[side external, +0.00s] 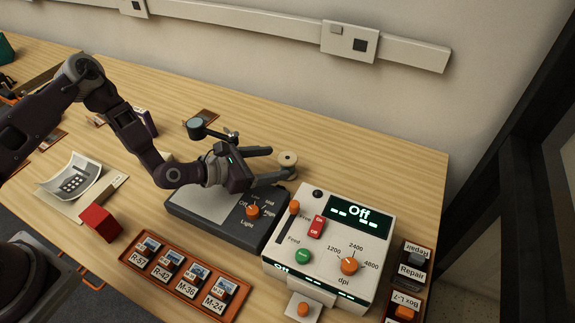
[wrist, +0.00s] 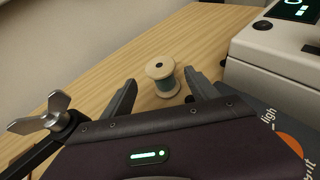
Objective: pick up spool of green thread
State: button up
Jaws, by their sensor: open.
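The spool of green thread (wrist: 164,87) stands upright on the wooden table in the wrist view, with pale wooden ends and blue-green thread between them. Its lower right side is close to one finger. In the side view the spool (side external: 288,159) is beyond my gripper's fingertips, behind the white scanner box. My gripper (side external: 285,163) is open and empty, its two fingers spread and pointing at the spool. In the wrist view the fingers of my gripper (wrist: 160,92) lie to the left and right of the spool. Whether either finger touches it, I cannot tell.
A white scanner box (side external: 330,245) with dials stands close to the right. A grey light pad (side external: 215,217) lies below my gripper. A lamp arm with a wing nut (wrist: 40,115) is at the left of the wrist view. An orange slide tray (side external: 180,277) is in front.

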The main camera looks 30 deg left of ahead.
aim_at(282, 159)
jog(key=x, duration=0.3)
jog(key=shift+w+d, duration=0.2)
jog(key=c, duration=1.4)
jog(key=shift+o, duration=0.2)
